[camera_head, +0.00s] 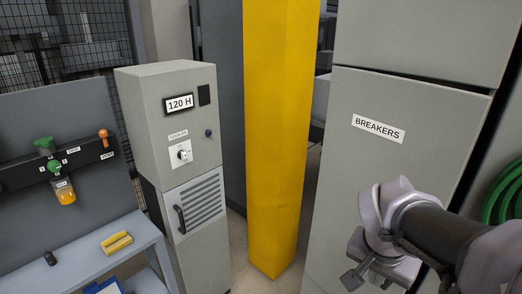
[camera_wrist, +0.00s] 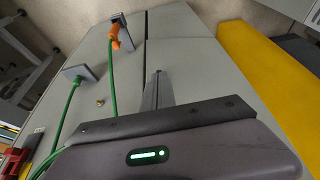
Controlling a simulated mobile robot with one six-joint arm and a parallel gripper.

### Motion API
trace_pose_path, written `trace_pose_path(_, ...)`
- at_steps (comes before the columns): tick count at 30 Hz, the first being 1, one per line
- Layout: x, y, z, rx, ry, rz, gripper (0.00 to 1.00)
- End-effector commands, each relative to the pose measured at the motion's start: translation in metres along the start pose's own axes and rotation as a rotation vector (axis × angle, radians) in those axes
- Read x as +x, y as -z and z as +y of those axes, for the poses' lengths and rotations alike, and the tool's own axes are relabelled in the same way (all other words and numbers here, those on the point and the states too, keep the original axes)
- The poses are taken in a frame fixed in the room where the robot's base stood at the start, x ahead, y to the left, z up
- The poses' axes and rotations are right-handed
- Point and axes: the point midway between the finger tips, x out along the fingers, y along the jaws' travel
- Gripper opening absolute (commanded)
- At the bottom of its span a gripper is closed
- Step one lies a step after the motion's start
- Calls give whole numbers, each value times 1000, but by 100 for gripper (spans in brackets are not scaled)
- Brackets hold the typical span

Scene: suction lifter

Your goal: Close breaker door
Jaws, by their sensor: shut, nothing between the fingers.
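The breaker door (camera_head: 350,180) is a light grey panel with a BREAKERS label (camera_head: 379,128), at the right of the head view. A dark line runs along its top edge; I cannot tell from it whether the door stands ajar. My gripper (camera_head: 352,277) is in front of the door's lower right part and hides some of it. In the wrist view my gripper (camera_wrist: 157,78) has its fingers together and empty, over a grey cabinet surface (camera_wrist: 185,60). Whether the fingertips touch that surface is unclear.
A yellow pillar (camera_head: 278,130) stands left of the breaker cabinet. A grey cooler cabinet (camera_head: 150,95) and a blue-grey bench (camera_head: 85,262) are further left. The wrist view shows a green cable (camera_wrist: 68,115) and an orange plug part (camera_wrist: 113,30) beside my fingers.

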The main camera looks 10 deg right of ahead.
Motion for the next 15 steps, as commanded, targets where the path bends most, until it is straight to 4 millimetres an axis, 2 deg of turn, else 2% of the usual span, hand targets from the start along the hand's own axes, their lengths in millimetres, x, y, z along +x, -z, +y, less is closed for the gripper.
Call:
trace_pose_path(5,23,-4,0,17,-3,-9,0)
trace_pose_path(15,99,-4,0,13,-3,-8,0)
